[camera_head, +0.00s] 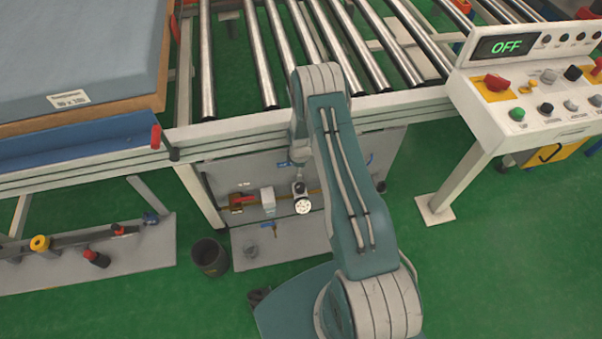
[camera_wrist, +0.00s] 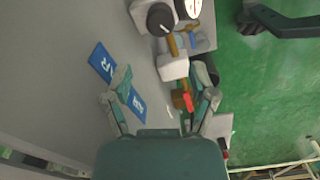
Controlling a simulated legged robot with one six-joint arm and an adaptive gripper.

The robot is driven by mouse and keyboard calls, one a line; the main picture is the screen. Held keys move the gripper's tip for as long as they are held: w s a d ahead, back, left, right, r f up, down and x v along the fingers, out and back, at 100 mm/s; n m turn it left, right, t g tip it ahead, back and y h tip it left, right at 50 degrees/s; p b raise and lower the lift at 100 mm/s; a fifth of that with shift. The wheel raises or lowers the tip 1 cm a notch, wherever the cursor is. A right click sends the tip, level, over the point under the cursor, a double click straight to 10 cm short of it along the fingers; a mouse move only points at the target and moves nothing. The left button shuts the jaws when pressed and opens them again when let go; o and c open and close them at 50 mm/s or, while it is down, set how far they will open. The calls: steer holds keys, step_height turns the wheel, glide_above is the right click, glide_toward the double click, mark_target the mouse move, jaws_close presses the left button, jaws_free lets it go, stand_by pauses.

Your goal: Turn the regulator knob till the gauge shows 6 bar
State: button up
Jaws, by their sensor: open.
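The pressure gauge (camera_head: 302,206) is a white dial on the panel under the roller conveyor. Its reading is too small to make out. The regulator knob (camera_wrist: 160,18) is black with a pale mark, at the top of the wrist view beside the gauge (camera_wrist: 188,7), which is cut off by the frame edge. My gripper (camera_wrist: 167,86) is open and empty, its two fingers spread wide. The knob lies beyond the fingertips, apart from them. In the head view my arm hides most of the gripper.
A red-handled valve (camera_wrist: 188,101) and a pale grey block (camera_wrist: 173,67) sit on the air line near my fingers. Blue labels (camera_wrist: 102,61) mark the panel. A dark bin (camera_head: 210,257) stands on the floor. The control console (camera_head: 540,100) reads OFF.

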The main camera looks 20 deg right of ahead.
mark_target(300, 185)
steer(key=shift+w+f, duration=0.1)
steer(key=shift+f, duration=0.7)
step_height(300, 185, down, 10)
steer(key=shift+r, duration=0.25)
steer(key=shift+f, duration=0.4)
steer(key=shift+a, duration=0.1)
steer(key=c, duration=0.9)
